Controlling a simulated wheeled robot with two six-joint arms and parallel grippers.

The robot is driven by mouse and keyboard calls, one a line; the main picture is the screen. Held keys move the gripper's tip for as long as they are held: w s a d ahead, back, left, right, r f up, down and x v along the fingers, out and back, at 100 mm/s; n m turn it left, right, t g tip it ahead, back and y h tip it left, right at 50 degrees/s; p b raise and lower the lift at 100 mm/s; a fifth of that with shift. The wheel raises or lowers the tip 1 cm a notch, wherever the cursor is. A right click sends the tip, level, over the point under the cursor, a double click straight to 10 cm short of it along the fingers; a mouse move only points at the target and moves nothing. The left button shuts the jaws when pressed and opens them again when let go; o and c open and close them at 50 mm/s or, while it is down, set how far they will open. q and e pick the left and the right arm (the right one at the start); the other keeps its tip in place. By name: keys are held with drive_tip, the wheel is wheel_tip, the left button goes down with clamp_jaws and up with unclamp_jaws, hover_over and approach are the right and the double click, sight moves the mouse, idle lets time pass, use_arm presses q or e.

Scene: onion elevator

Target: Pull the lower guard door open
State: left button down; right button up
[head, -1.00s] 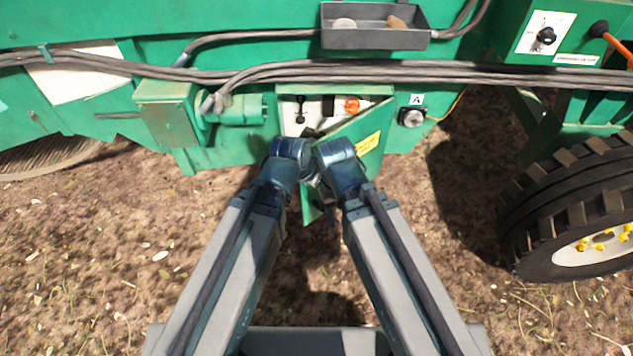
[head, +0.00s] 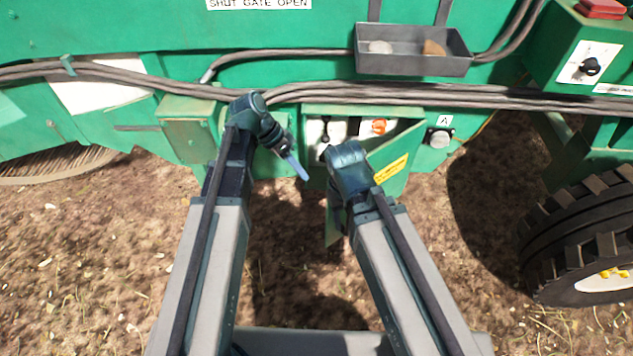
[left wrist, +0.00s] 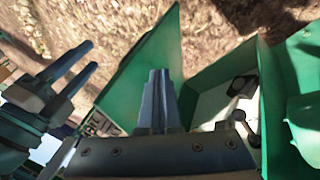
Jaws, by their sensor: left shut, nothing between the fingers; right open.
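The lower guard door (head: 392,178) is a green panel with a yellow label. It stands partly open, swung out from the low green box, with its hinge side at the right. In the left wrist view the door (left wrist: 150,62) shows as a tall green panel beside the open box. My left gripper (head: 303,172) is shut and empty, left of the door and in front of the box; its closed fingers also show in the left wrist view (left wrist: 158,75). My right gripper (left wrist: 88,58) is open, on the door's other side. In the head view its wrist hides its fingers and part of the door.
Inside the box are a pale panel (head: 338,130) and an orange knob (head: 379,126). Grey cables (head: 480,97) run across above it. A grey tray (head: 412,66) hangs higher up. A large tyre (head: 575,215) stands at the right. The soil in front is open.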

use_arm(q)
drive_tip(key=s+d+f+m+h+b, duration=0.1)
drive_tip(key=s+d+f+b, duration=0.1)
drive_tip(key=d+f+b, duration=0.4)
drive_tip(key=shift+d+f+b, duration=0.2)
drive_tip(key=shift+d+b, duration=0.1)
drive_tip(key=shift+b, duration=0.6)
use_arm(e)
wheel_tip(320, 180, down, 8)
drive_tip(key=shift+w+a+r, duration=0.15)
drive_tip(key=shift+w+a, duration=0.2)
